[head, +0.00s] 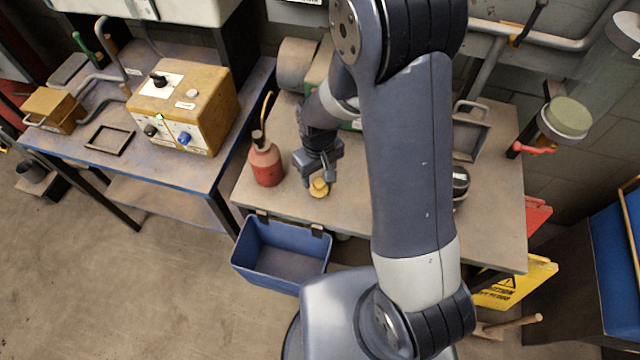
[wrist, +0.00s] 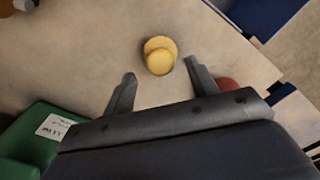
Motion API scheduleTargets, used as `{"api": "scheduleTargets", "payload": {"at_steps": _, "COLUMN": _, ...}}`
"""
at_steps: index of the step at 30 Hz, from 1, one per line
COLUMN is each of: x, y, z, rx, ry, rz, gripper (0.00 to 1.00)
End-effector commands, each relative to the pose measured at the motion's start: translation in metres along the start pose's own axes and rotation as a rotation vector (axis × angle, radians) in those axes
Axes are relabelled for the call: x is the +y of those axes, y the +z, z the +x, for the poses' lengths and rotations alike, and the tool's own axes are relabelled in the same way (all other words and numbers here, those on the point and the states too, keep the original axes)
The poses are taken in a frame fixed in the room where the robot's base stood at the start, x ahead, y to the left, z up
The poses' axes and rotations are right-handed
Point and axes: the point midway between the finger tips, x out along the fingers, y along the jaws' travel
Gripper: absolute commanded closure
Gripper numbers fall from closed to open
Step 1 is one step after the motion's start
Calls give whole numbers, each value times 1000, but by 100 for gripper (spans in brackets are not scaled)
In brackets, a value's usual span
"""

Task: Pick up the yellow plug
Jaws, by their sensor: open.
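The yellow plug (head: 319,187) is a small round, stepped piece standing on the brown tabletop, near the front edge. In the wrist view the yellow plug (wrist: 159,56) lies just beyond the fingertips, roughly centred across the gap. My gripper (head: 318,172) is just above and beside the plug in the head view. In the wrist view my gripper (wrist: 160,72) has its two fingers spread wide with nothing between them. No contact with the plug shows.
A red oil can (head: 266,165) stands close left of my gripper. A blue bin (head: 283,252) hangs at the table's front edge. A green object with a label (wrist: 40,135) is near the gripper in the wrist view. My arm hides part of the table (head: 490,225).

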Motion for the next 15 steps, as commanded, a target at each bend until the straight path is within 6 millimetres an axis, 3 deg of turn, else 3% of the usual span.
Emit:
{"api": "scheduleTargets", "payload": {"at_steps": 7, "x": 0, "y": 2, "z": 12, "rx": -4, "ry": -1, "rz": 1, "gripper": 45}}
{"api": "scheduleTargets", "payload": {"at_steps": 15, "x": -2, "y": 6, "z": 43, "rx": -3, "ry": -1, "rz": 1, "gripper": 45}}
